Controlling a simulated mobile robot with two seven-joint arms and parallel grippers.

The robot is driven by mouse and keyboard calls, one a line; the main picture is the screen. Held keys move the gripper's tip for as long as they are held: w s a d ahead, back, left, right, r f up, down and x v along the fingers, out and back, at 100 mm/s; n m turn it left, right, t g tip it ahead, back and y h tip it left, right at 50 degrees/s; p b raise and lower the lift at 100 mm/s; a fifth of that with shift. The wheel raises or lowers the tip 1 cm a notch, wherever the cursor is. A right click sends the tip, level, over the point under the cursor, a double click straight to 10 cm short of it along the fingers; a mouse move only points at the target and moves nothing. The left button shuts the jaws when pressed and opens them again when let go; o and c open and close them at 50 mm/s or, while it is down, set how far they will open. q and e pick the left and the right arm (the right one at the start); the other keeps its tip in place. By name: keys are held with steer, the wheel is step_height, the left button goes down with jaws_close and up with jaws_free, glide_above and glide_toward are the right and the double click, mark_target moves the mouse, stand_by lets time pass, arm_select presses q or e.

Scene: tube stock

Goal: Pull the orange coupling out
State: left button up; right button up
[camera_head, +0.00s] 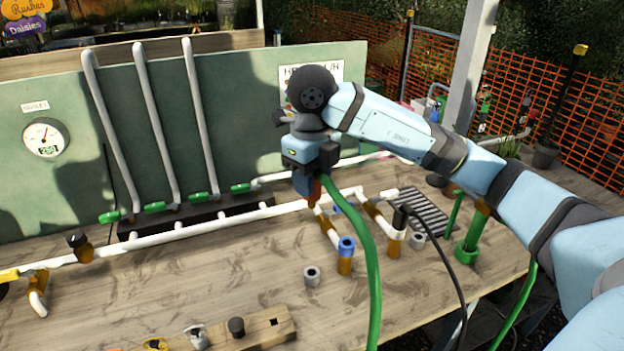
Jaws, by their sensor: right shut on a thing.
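My right arm comes in from the right, and its gripper (308,187) points down over the white pipe run at the middle of the bench. The gripper is shut on the orange coupling (316,193), which shows as a small orange piece at the fingertips. The fingers cover much of it, and I cannot tell whether it still touches the white pipe (240,217) just below. My left gripper is not in view.
Brown-orange fittings, one with a blue ring (346,244), stand to the right. A grey ring (312,277) lies in front. A wooden block (262,330) is at the front edge, a dark grate (425,210) at right. The green backboard (255,120) rises behind.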

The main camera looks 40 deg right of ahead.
steer(key=shift+r+p, duration=1.1)
steer(key=shift+r, duration=0.5)
